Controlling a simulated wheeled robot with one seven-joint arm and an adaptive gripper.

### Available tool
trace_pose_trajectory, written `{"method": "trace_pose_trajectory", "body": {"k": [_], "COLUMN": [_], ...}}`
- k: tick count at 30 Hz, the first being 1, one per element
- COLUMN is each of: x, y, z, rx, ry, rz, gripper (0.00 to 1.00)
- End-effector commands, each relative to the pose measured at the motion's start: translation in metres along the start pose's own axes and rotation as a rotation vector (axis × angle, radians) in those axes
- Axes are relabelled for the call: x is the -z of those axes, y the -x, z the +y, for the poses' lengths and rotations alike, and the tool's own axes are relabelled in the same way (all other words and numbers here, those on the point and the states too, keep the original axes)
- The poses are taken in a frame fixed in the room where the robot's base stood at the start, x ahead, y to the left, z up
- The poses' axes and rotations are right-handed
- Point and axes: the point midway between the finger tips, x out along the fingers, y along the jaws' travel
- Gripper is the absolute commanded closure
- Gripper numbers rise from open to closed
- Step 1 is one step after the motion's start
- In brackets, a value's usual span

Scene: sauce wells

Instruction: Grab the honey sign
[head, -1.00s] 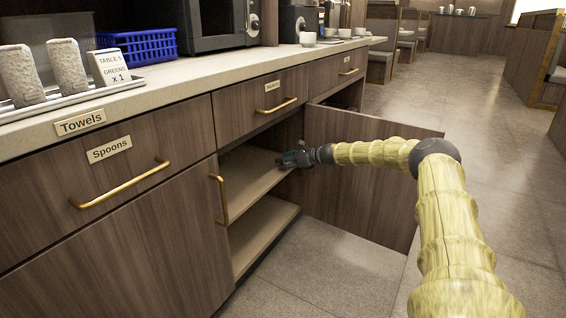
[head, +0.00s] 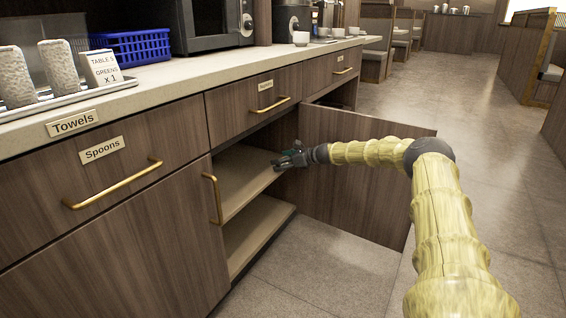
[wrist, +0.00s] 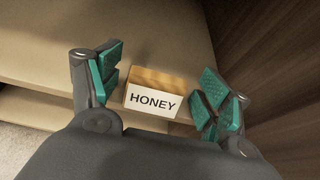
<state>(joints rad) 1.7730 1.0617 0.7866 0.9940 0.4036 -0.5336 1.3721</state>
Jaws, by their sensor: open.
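The honey sign (wrist: 153,101) is a white card reading HONEY with a wooden block behind it. In the wrist view it stands on a pale shelf, between the spread fingers of my gripper (wrist: 160,92). The left finger is close to the sign's left edge, and a wider gap shows at its right. Neither finger visibly presses on it. In the head view my gripper (head: 291,159) is open inside the open cabinet, over the upper shelf (head: 240,184). I cannot make out the sign in the head view.
The open cabinet door (head: 365,170) stands behind and right of my gripper. A lower shelf (head: 258,230) lies below. A drawer (head: 255,103) and the counter (head: 190,82) close off the space above. Open floor (head: 330,265) lies in front.

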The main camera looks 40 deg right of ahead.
Motion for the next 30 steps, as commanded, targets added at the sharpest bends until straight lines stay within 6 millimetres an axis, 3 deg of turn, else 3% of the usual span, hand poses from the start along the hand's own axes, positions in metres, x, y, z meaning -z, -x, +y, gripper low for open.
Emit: {"method": "trace_pose_trajectory", "body": {"k": [8, 30], "x": [-0.003, -0.003], "y": [0.014, 0.091], "z": [0.000, 0.001], "rx": [0.002, 0.001], "ry": [0.001, 0.003], "rz": [-0.001, 0.000], "gripper": [0.22, 0.22]}}
